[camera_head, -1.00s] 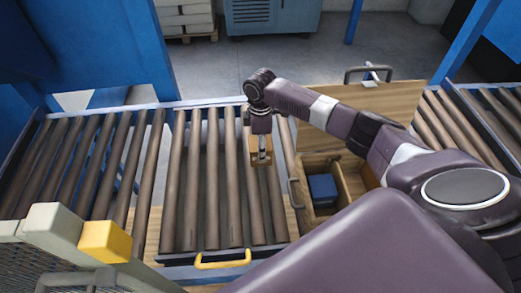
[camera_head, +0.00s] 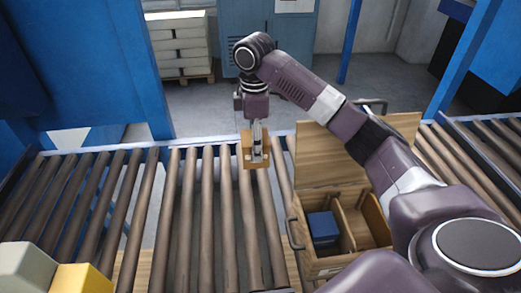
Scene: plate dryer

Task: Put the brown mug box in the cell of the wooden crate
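The brown mug box (camera_head: 247,150) is at the far edge of the roller conveyor, left of the crate. My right gripper (camera_head: 258,152) points down at it, with its fingers against the box; the box seems held between them, at or above the level of the rollers. The wooden crate (camera_head: 325,266) stands open on the right, its lid raised at the back. A blue box (camera_head: 323,227) sits in its left cell, and the cell to the right of the divider (camera_head: 357,222) looks empty. My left gripper is not in view.
The roller conveyor (camera_head: 190,220) is bare left of the crate. The crate has a metal handle (camera_head: 294,234) on its left side, and its raised lid (camera_head: 315,155) stands behind the cells. A yellow block (camera_head: 82,279) is at the bottom left.

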